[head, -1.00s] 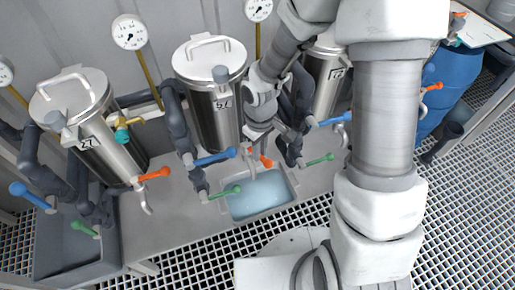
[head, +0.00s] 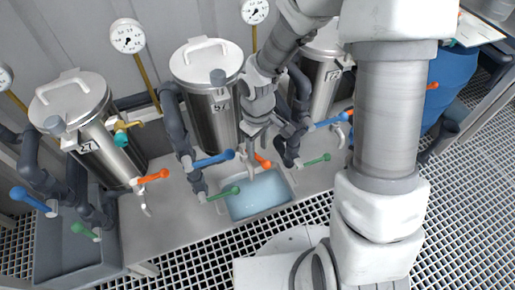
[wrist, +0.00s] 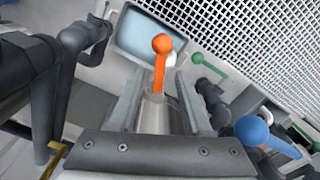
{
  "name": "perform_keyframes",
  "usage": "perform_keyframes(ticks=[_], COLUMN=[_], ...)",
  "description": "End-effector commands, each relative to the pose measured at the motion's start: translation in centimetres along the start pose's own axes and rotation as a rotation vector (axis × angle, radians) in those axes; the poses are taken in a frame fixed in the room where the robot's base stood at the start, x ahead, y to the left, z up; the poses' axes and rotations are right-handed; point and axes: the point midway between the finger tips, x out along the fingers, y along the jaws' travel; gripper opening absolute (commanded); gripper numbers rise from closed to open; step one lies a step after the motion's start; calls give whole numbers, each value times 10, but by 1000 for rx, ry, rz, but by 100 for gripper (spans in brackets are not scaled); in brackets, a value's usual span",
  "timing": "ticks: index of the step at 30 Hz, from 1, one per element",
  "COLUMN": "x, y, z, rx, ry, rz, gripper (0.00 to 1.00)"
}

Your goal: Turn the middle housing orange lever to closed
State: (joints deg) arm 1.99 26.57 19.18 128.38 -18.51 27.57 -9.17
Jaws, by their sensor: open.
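The middle housing (head: 207,75) is a steel vessel with a handled lid. Its orange lever (head: 263,161) shows beside my gripper (head: 257,150), low in front of the housing and above the basin. In the wrist view the orange lever (wrist: 160,62) has a round knob and points away from the gripper, toward the basin. My gripper (wrist: 158,88) is open, with one finger on each side of the lever's arm. The lever's root lies between the fingers. I cannot tell whether either finger touches it.
A blue lever (head: 214,159) and a green lever (head: 224,193) stand left of my gripper on dark pipes. A basin (head: 232,212) lies below. The right housing (head: 325,85) has a blue lever (head: 332,121). The left housing (head: 75,105) has its own orange lever (head: 153,176).

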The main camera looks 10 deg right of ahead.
Motion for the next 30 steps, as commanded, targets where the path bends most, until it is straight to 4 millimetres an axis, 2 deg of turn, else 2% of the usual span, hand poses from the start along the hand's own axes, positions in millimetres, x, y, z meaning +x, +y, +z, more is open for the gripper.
perform_keyframes(ticks=[1, 6, 15, 21, 30], x=[-18, -61, -126, -147, -150], y=[1, 1, 0, 0, 0], z=[-1, -1, -1, -1, 0], rx=[0, 1, -1, -2, -2], ry=[5, 6, 4, 3, 1], rz=[4, 4, 3, 1, 0], gripper=[49, 49, 49, 49, 49])
